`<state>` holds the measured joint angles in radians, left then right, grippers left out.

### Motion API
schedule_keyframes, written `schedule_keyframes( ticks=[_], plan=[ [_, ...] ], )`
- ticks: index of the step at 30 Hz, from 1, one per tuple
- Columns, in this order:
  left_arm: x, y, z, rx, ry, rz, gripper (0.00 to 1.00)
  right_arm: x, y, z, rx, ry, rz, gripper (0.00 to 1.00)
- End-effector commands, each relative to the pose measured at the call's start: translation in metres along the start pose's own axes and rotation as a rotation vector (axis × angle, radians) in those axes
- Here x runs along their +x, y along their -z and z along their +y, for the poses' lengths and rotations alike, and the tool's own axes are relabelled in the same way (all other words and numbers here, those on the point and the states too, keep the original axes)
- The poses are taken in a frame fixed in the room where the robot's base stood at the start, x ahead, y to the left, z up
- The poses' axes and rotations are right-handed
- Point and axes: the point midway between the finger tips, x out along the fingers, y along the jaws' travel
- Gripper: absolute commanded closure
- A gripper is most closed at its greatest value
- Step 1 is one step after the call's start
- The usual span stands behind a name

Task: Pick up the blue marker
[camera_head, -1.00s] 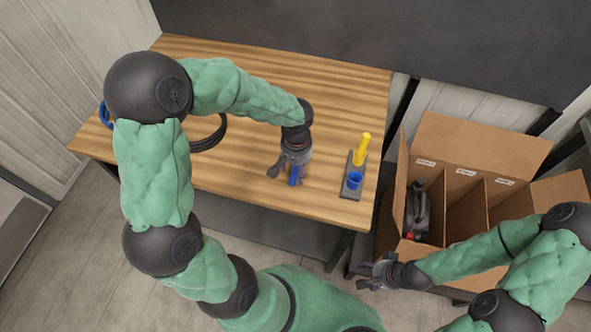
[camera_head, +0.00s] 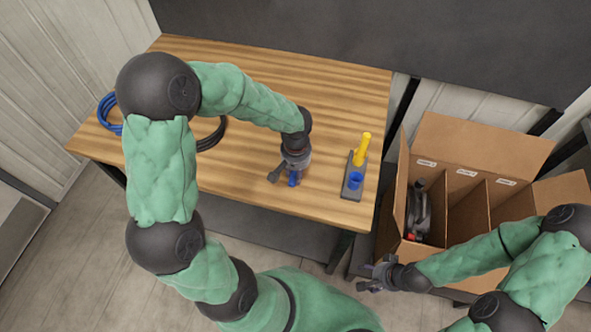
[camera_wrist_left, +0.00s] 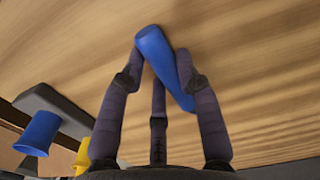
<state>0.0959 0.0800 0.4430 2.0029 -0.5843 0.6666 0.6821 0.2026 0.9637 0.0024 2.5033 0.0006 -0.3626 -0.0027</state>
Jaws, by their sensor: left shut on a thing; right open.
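My left gripper (camera_head: 291,174) is over the front middle of the wooden table and is shut on the blue marker (camera_head: 294,181). In the left wrist view the blue marker (camera_wrist_left: 162,58) slants between the fingers of the left gripper (camera_wrist_left: 160,75), with the table surface behind it. I cannot tell whether the marker touches the table. My right gripper (camera_head: 372,276) is open and empty, left of the cardboard box and beyond the table's front edge.
A grey holder (camera_head: 348,189) with a yellow marker (camera_head: 362,149) and a blue cup (camera_head: 355,181) stands right of the left gripper. Cables (camera_head: 108,127) lie on the table's left side. A cardboard box (camera_head: 483,150) with dividers stands at right, with a dark tool (camera_head: 418,208) in its left compartment.

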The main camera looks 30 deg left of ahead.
Motion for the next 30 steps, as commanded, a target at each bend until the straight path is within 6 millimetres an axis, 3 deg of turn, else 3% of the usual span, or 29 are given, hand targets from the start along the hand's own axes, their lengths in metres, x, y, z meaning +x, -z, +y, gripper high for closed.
schedule_keyframes(
  ticks=[7,12,21,30],
  plan=[
    [-0.011,0.001,0.0,-0.001,0.0,0.002,0.97,-0.004,0.0,-0.001,0.0,0.0,0.0,0.4],
    [-0.036,0.001,0.0,-0.001,-0.001,0.005,0.97,-0.011,-0.001,-0.004,0.0,0.0,0.0,0.4],
    [-0.098,-0.043,0.03,0.005,-0.002,0.006,0.97,-0.03,-0.001,-0.011,0.0,0.0,0.0,0.4],
    [-0.121,-0.096,0.065,0.005,0.0,0.002,0.97,-0.039,-0.001,-0.014,0.0,0.0,0.0,0.4]
  ],
)
